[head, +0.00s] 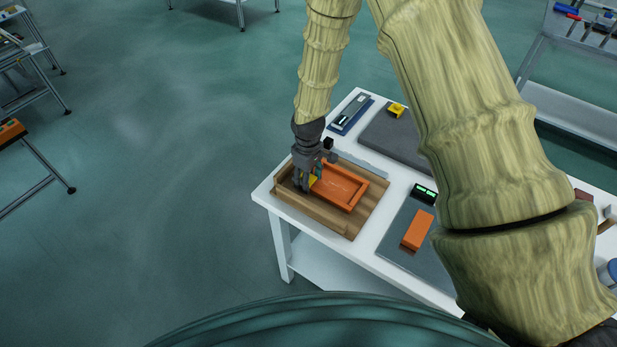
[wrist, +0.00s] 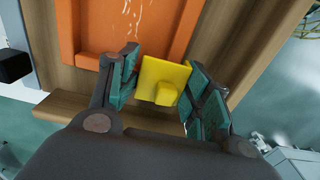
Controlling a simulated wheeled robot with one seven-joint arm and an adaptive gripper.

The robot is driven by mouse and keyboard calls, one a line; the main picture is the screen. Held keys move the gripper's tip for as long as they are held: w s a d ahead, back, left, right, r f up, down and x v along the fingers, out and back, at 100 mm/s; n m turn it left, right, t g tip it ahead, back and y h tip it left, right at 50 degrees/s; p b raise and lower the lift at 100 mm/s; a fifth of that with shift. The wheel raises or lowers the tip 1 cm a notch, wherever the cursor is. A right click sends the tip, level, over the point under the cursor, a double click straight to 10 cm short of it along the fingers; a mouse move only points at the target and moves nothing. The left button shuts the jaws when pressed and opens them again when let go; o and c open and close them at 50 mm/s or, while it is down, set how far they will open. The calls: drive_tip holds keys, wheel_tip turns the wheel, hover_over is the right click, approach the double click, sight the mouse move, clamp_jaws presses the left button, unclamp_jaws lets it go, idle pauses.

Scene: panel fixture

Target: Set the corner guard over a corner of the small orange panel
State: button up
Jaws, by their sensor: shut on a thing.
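The small orange panel (head: 345,189) has a raised rim and lies in the wooden fixture (head: 350,226). In the wrist view the panel (wrist: 95,35) fills the upper left. My gripper (head: 308,184) points down at the panel's left end. In the wrist view my gripper (wrist: 165,92) is shut on the yellow corner guard (wrist: 166,80), with a green-padded finger on each side. The guard overlaps a corner of the panel in the picture. I cannot tell whether it rests on the panel or is held just above it. In the head view the gripper mostly hides the guard (head: 313,181).
The fixture stands at the near left end of a white table (head: 283,213). Behind it are a blue tray (head: 350,115) and a dark grey mat (head: 380,130) with another yellow piece (head: 397,110). To the right, an orange block (head: 418,230) lies on a grey mat (head: 400,252).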

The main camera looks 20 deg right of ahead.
drive_tip(key=shift+o, duration=1)
drive_tip(key=shift+s+a+f, duration=0.1)
drive_tip(key=shift+s+f, duration=0.15)
drive_tip(key=shift+f, duration=0.2)
drive_tip(key=shift+s+a+f, duration=0.1)
drive_tip(key=shift+s+f, duration=0.1)
drive_tip(key=shift+f, duration=0.2)
drive_tip(key=shift+w+d+f, duration=0.15)
drive_tip(key=shift+d+f, duration=0.05)
drive_tip(key=o, duration=1)
drive_tip(key=shift+c, duration=0.2)
drive_tip(key=o, duration=0.5)
drive_tip(key=shift+w+d, duration=0.1)
drive_tip(key=shift+w, duration=0.05)
drive_tip(key=shift+r, duration=0.15)
